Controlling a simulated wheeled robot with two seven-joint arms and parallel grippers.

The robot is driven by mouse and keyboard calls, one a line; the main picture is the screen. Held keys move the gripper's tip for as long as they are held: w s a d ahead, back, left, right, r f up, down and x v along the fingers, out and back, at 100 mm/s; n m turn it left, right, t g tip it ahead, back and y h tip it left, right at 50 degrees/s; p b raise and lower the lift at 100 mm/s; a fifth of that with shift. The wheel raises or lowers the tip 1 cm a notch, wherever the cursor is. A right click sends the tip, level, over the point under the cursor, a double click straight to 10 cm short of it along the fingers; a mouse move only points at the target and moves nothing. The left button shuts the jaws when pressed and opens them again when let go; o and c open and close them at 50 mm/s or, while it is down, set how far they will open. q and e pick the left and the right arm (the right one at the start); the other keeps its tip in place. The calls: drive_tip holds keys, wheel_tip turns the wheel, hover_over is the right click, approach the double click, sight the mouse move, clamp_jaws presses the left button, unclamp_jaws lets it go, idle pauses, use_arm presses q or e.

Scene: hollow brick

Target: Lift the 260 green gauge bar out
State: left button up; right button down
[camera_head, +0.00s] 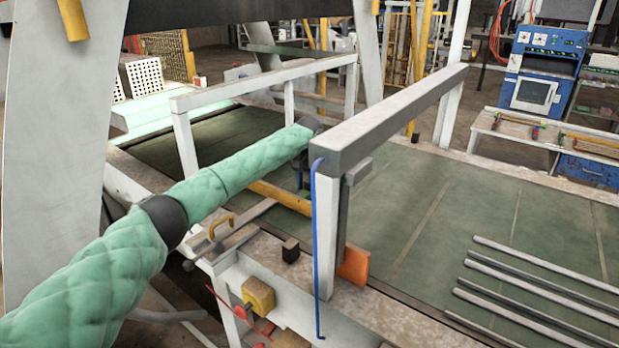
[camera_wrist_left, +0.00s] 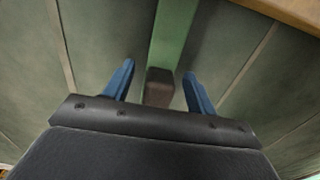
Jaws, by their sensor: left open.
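In the left wrist view, a green bar (camera_wrist_left: 173,38) runs away from between my fingers over the grey-green bed. A dark brown block (camera_wrist_left: 159,88) sits at its near end, between the two blue fingertips. My left gripper (camera_wrist_left: 158,82) is open, with a visible gap between each finger and the block. I cannot tell how far the fingertips are above or beside it. In the head view, my padded left arm reaches behind the grey frame post, and the gripper (camera_head: 304,182) is mostly hidden there. The green bar cannot be made out in that view. My right gripper is not in view.
A grey rail frame (camera_head: 390,118) stands close to my left arm, with a blue cord (camera_head: 315,230) hanging from it. A yellow bar (camera_head: 280,196) lies low beside the gripper. Several grey bars (camera_head: 540,290) lie at the right. The bed's middle right (camera_head: 470,200) is clear.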

use_arm(q)
drive_tip(key=shift+d+f, duration=0.15)
drive_tip(key=shift+f, duration=0.05)
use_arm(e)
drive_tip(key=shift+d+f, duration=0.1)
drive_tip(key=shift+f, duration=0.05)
use_arm(q)
drive_tip(key=c, duration=1.2)
drive_tip(key=shift+r, duration=0.15)
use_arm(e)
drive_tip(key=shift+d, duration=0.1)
use_arm(q)
drive_tip(key=shift+r, duration=0.2)
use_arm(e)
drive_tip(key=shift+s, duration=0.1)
use_arm(q)
drive_tip(key=shift+r+p, duration=0.45)
drive_tip(key=shift+p, duration=0.1)
drive_tip(key=shift+r, duration=0.25)
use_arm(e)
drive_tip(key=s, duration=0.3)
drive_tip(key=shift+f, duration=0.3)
